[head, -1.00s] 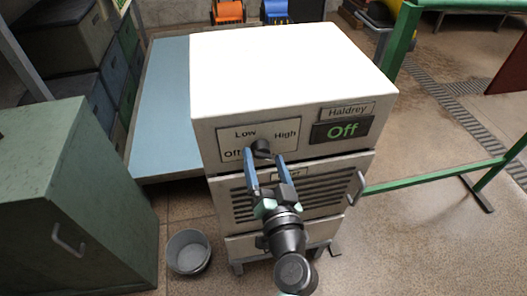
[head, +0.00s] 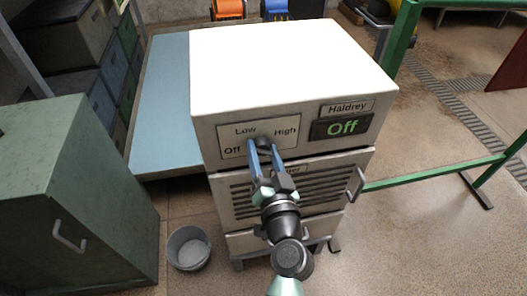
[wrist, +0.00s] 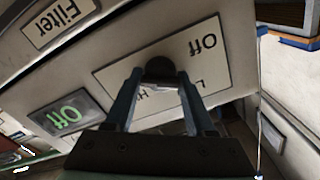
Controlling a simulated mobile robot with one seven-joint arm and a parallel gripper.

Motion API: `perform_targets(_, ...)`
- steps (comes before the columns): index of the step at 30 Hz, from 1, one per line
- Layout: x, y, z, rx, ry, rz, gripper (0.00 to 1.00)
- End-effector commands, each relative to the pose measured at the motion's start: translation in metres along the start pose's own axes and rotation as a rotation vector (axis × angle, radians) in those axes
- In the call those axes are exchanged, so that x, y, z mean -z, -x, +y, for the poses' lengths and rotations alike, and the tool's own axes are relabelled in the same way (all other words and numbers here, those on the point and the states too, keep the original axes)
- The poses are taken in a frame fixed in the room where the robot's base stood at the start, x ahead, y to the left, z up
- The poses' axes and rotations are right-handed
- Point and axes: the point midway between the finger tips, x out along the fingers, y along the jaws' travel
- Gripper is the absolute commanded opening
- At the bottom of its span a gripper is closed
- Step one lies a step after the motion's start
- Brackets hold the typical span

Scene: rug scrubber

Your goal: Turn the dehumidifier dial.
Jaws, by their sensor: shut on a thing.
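The dehumidifier (head: 208,130) is a white box with a dial panel marked Off, Low and High on its front. The dark round dial (head: 263,142) sits in the middle of this panel; it also shows in the wrist view (wrist: 160,68). My gripper (head: 263,148) has its two blue fingers on either side of the dial and is shut on it. In the wrist view my gripper (wrist: 159,80) has a fingertip at each side of the dial. The display (head: 342,128) reads Off in green. I cannot tell where the dial points.
A filter drawer with a vent grille and a side handle (head: 355,184) is below the panel. A grey bucket (head: 188,248) stands on the floor at the lower left, beside a green cabinet (head: 75,190). A green rail (head: 435,174) runs to the right.

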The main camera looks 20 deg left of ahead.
Motion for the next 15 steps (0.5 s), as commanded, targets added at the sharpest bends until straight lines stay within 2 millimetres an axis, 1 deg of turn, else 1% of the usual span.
perform_targets(8,-0.0002,0.0003,0.0004,0.000,-0.035,0.000,0.00)
perform_targets(15,-0.0004,0.0004,0.0010,-0.001,-0.168,0.000,0.00)
